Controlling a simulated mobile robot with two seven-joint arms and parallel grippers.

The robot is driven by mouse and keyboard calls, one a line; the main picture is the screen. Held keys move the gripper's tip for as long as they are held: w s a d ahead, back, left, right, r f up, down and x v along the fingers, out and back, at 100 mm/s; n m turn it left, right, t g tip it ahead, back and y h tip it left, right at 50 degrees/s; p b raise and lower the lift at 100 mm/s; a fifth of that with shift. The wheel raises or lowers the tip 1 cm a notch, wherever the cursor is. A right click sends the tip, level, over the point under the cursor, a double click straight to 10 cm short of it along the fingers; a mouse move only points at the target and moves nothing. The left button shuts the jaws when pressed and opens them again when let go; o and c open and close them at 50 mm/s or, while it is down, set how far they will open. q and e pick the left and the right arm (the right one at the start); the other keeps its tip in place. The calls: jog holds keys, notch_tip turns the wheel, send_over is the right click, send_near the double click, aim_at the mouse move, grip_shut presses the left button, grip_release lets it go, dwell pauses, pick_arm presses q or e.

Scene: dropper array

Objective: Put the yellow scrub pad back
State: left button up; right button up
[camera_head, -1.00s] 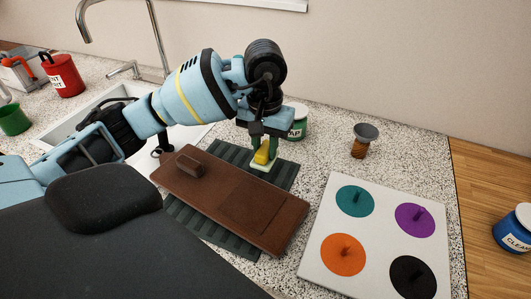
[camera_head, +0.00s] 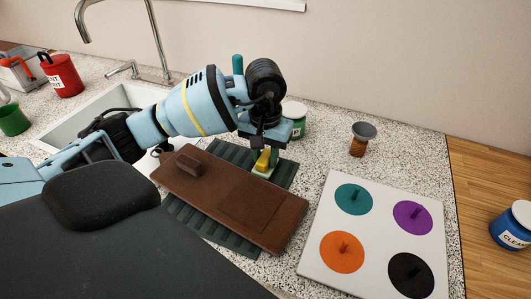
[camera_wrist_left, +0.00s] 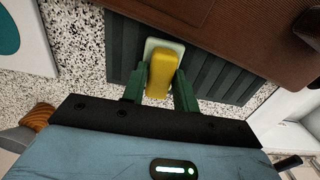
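The yellow scrub pad (camera_head: 263,160) has a yellow grip on a pale base. My left gripper (camera_head: 265,152) points down over the back part of the dark green ribbed mat (camera_head: 224,150), its fingers on both sides of the yellow grip. My right gripper is not in view.
A brown board with a handle (camera_head: 230,200) lies across the mat, just in front of the pad. A white panel with coloured discs (camera_head: 375,230) is at right.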

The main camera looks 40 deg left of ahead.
aim_at(265, 156)
pick_arm(q)
jog(key=shift+o, duration=1.4)
jog(key=shift+r, duration=0.1)
notch_tip(265, 156, up, 12)
jog(key=shift+p, duration=0.4)
